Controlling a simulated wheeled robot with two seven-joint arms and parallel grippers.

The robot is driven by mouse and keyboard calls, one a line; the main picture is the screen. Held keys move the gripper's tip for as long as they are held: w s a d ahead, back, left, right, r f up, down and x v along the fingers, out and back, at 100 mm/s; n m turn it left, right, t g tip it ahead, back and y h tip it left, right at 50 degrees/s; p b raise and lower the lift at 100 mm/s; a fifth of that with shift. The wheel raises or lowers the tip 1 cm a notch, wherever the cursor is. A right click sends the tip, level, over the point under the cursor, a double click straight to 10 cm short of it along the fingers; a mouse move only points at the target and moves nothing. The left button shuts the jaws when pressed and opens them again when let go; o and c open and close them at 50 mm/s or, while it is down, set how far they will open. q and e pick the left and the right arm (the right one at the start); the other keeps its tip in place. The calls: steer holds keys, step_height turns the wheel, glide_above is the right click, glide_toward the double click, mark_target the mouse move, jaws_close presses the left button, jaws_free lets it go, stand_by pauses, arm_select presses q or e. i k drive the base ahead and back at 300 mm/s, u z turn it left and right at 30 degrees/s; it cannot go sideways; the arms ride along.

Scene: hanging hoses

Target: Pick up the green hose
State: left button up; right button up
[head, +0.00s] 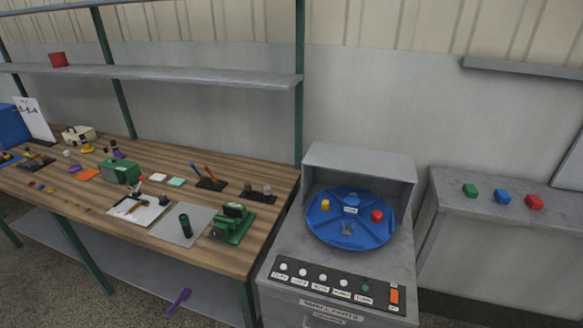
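I cannot make out a green hose in the head view. Green things that show are a dark green upright cylinder (185,225) on a grey mat (199,212), a green device (232,222) beside it at the bench's right end, and a green box (121,171) further left. A small green block (470,190) sits on the grey ledge at the right. Neither of my grippers is in view.
A wooden workbench (262,185) with many small items fills the left, under a shelf (200,77) with a red pot (58,60). A grey machine (335,155) with a blue turntable (322,228) stands at centre right. A purple object (179,300) lies low beneath the bench.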

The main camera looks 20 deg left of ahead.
mark_target(184, 220)
steer(key=u, duration=1.45)
